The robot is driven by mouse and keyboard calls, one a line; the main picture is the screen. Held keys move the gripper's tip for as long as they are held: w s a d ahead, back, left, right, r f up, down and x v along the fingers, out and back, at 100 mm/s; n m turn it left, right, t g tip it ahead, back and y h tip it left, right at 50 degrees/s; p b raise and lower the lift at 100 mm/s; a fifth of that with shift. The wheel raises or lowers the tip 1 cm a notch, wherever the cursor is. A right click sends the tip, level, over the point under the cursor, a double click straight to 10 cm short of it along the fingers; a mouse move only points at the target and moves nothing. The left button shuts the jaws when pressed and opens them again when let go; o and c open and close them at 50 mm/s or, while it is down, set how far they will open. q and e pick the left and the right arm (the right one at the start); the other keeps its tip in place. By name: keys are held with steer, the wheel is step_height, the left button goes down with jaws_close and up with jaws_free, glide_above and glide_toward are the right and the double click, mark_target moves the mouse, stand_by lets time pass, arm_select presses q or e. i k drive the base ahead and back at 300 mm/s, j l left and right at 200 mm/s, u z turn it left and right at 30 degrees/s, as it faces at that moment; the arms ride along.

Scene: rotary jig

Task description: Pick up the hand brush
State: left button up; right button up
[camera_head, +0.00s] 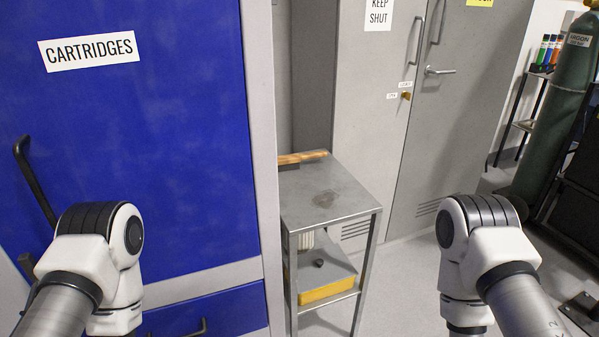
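What looks like the hand brush (303,157) lies at the back left of the top of a small grey metal cart (335,205). Its light wooden handle points right. A darker part at its left end is partly hidden behind the edge of the blue cabinet. My left and right arms show at the lower left and lower right, but both grippers are out of the picture. Nothing touches the brush.
A blue cabinet (190,140) marked CARTRIDGES stands left of the cart. Grey lockers (375,130) stand behind it. A yellow item (325,288) lies on its lower shelf. A green gas cylinder (560,110) stands at right. Floor right of the cart is clear.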

mark_target(288, 162)
steer(key=i+l+z, duration=0.7)
steer(key=i+z, duration=0.2)
